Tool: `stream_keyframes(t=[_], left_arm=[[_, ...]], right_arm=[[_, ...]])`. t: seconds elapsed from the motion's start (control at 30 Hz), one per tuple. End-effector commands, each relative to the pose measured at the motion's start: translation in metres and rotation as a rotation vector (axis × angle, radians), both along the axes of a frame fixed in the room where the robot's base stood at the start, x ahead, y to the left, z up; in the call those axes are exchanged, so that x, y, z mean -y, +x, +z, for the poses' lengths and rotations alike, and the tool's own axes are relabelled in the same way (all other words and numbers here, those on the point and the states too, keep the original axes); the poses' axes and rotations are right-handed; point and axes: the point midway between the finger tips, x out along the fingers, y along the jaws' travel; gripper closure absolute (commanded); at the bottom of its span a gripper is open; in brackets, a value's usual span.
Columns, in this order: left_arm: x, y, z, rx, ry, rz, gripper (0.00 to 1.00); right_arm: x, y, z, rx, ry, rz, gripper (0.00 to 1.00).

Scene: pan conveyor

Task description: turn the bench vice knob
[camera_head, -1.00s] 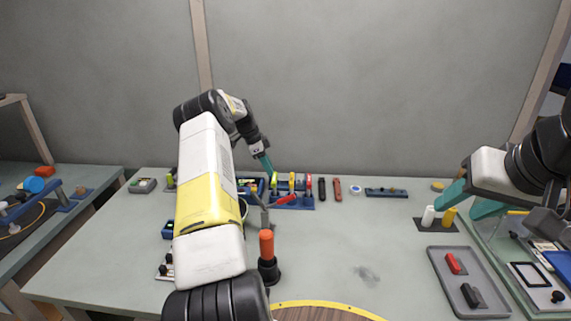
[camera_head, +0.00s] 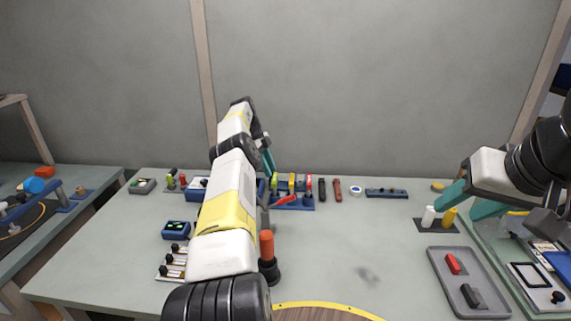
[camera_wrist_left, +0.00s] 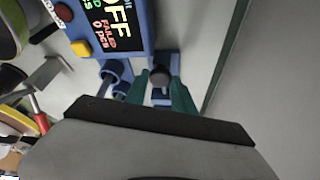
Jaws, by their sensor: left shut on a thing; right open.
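In the left wrist view, a dark round knob (camera_wrist_left: 159,75) sits on a small blue vice (camera_wrist_left: 163,96). My left gripper (camera_wrist_left: 160,84) has its teal fingers on either side of the knob and is shut on it. In the head view, my left gripper (camera_head: 267,158) is at the back of the bench, and my arm hides most of the vice there. My right gripper (camera_head: 457,211) is open and empty above the right part of the bench, near a white bottle (camera_head: 429,215) and a yellow bottle (camera_head: 449,217).
A blue box with an "OFF" display (camera_wrist_left: 120,22) is close to the vice. An orange-handled tool (camera_head: 267,244) stands upright beside my left arm. A grey tray (camera_head: 438,277) lies at the right. The bench middle (camera_head: 335,235) is mostly clear.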

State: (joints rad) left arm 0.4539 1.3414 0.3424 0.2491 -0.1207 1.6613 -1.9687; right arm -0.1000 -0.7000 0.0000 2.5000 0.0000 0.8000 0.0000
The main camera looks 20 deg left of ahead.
Motion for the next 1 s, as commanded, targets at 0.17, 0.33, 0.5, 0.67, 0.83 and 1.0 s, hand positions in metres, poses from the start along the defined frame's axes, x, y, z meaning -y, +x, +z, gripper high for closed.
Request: stream_keyframes(t=[0.17, 0.33, 0.5, 0.67, 0.83, 1.0], left_arm=[[-0.0014, 0.0001, -0.0006, 0.002, 0.004, -0.005, 1.0], [-0.0013, -0.0002, -0.0005, 0.001, 0.004, -0.005, 1.0], [-0.0011, -0.0003, -0.0005, 0.001, 0.004, -0.005, 0.6], [-0.0006, -0.0004, -0.0002, 0.0, 0.002, -0.005, 0.48], [-0.0002, -0.0005, -0.0001, 0.0, 0.001, -0.005, 0.48], [-0.0007, 0.0, 0.0009, 0.0, 0.001, 0.005, 0.48]], right_arm=[[0.0, 0.0, 0.0, 0.0, 0.0, 0.0, 0.54], [0.0, 0.0, 0.0, 0.0, 0.0, 0.0, 0.54], [0.0, 0.0, 0.0, 0.0, 0.0, 0.0, 0.54], [0.0, 0.0, 0.0, 0.0, 0.0, 0.0, 0.54], [0.0, 0.0, 0.0, 0.0, 0.0, 0.0, 0.54], [0.0, 0.0, 0.0, 0.0, 0.0, 0.0, 0.54]])
